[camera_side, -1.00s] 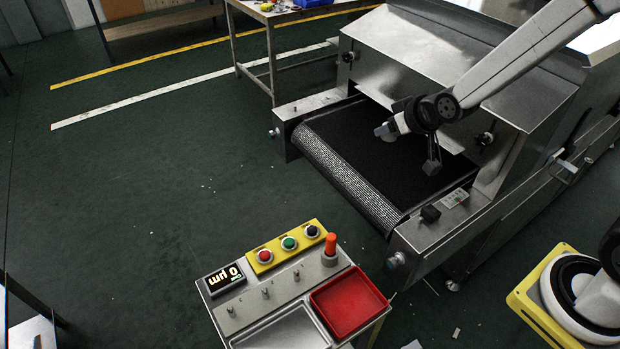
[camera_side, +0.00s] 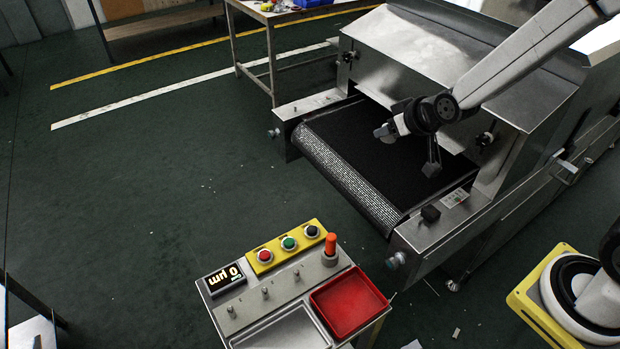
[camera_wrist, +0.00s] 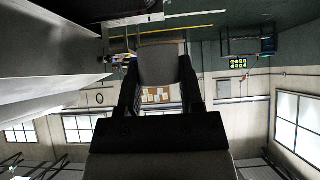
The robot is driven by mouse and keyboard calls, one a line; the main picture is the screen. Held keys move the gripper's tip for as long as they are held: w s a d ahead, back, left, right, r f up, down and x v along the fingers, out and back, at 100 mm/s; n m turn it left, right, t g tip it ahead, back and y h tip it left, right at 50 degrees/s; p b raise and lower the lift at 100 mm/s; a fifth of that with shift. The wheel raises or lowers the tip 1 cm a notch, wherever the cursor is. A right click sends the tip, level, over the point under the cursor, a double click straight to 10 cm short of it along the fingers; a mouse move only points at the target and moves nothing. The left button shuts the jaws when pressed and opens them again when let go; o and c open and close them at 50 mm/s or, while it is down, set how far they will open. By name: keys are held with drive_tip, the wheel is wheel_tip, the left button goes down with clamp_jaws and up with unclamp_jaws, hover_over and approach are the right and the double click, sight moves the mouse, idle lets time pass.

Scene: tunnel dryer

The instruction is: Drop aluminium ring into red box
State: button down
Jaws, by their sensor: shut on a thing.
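The red box (camera_side: 348,303) is a shallow, empty tray on the control stand in the foreground, below and left of my gripper.
The dryer hood (camera_side: 455,70) rises behind my gripper. Open floor lies left of the dryer.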

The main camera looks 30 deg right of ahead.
drive_tip(key=shift+a+f, duration=0.25)
drive_tip(key=shift+a, duration=0.25)
drive_tip(key=s+a+f, duration=0.3)
drive_tip(key=a, duration=0.2)
drive_tip(key=s+a+f, duration=0.4)
drive_tip(key=a, duration=0.2)
drive_tip(key=s+a+f, duration=0.3)
drive_tip(key=a+f, duration=0.1)
drive_tip(key=a, duration=0.1)
drive_tip(key=shift+s+a, duration=0.15)
drive_tip(key=shift+a, duration=0.2)
drive_tip(key=s+a+f, duration=0.1)
drive_tip(key=s+f, duration=0.2)
drive_tip(key=s, duration=0.3)
drive_tip(key=shift+s+a+f, duration=0.15)
drive_tip(key=shift+a, duration=0.1)
drive_tip(key=shift+f, duration=0.15)
drive_tip(key=shift+f, duration=2.85)
